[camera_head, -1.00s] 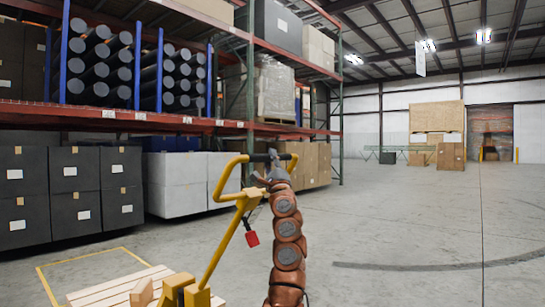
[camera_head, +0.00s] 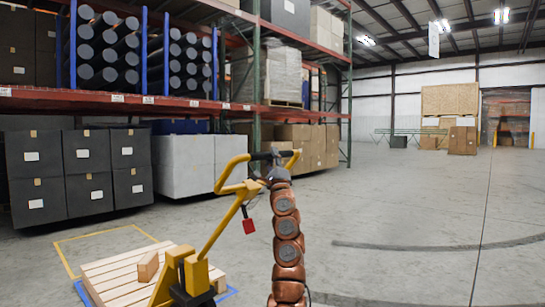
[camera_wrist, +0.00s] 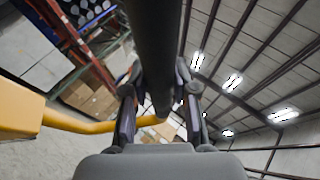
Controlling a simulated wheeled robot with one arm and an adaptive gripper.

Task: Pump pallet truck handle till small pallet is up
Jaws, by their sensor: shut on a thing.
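The yellow pallet truck (camera_head: 188,276) stands at the lower left in the head view. Its yellow handle (camera_head: 219,222) slants up to the right and ends in a loop with a black grip bar. My gripper (camera_head: 270,170) is at the right end of that loop. In the wrist view my gripper (camera_wrist: 160,108) is closed around the dark grip bar (camera_wrist: 155,45), with the yellow loop behind. The small wooden pallet (camera_head: 110,277) is at the truck's far side, partly hidden by it, with a wooden block (camera_head: 148,267) on top. I cannot tell its height off the floor.
Yellow tape (camera_head: 64,258) and blue tape (camera_head: 81,293) mark the floor around the pallet. Dark boxes (camera_head: 86,170) and white boxes (camera_head: 183,166) stand under a rack (camera_head: 180,103). The floor to the right is open.

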